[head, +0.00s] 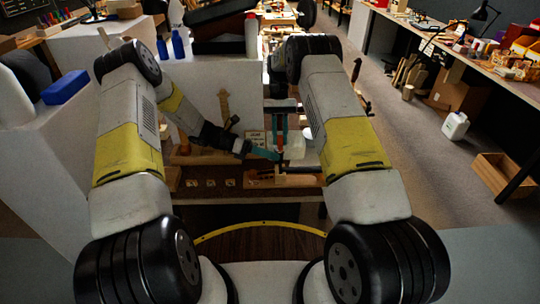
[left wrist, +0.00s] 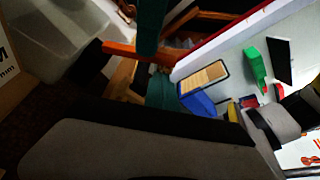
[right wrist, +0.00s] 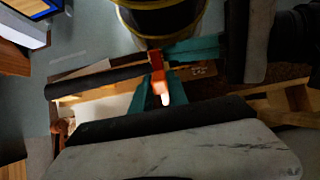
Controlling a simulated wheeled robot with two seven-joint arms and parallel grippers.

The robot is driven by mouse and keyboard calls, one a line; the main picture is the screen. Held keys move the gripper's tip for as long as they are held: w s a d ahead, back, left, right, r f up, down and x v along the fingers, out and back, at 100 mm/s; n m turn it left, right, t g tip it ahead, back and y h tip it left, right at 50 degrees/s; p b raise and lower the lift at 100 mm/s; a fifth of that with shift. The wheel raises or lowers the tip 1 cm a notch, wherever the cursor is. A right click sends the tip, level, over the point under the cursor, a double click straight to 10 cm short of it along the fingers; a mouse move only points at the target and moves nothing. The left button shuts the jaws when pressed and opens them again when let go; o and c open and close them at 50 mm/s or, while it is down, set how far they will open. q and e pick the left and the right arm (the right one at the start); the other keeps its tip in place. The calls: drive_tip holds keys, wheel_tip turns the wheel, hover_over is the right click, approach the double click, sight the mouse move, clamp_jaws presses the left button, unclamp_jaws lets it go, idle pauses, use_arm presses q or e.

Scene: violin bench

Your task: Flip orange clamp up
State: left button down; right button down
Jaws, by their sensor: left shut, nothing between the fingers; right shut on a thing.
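The orange clamp (right wrist: 157,70) shows in the right wrist view between the teal fingertips of my right gripper (right wrist: 158,92), which is shut on it. A bright light-coloured tip lies just below the orange part. In the head view, my right gripper (head: 281,137) points down over the bench. My left gripper (head: 270,155) comes in from the left with its teal fingers close beside the right one; it is shut and empty. Its teal fingers (right wrist: 193,50) also show right of the clamp. In the left wrist view, an orange bar (left wrist: 120,48) runs beside the teal fingers.
A dark bar (right wrist: 95,83) lies left of the clamp over the wooden bench. A blue box (head: 65,87) and blue bottles (head: 178,44) stand on white blocks to the left. A cluttered workbench (head: 450,45) runs along the right.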

use_arm(q)
drive_tip(key=shift+w+r, duration=0.45)
drive_tip(key=shift+r, duration=0.2)
use_arm(e)
drive_tip(key=c, duration=1.3)
unclamp_jaws()
use_arm(q)
drive_tip(key=shift+s+f, duration=0.1)
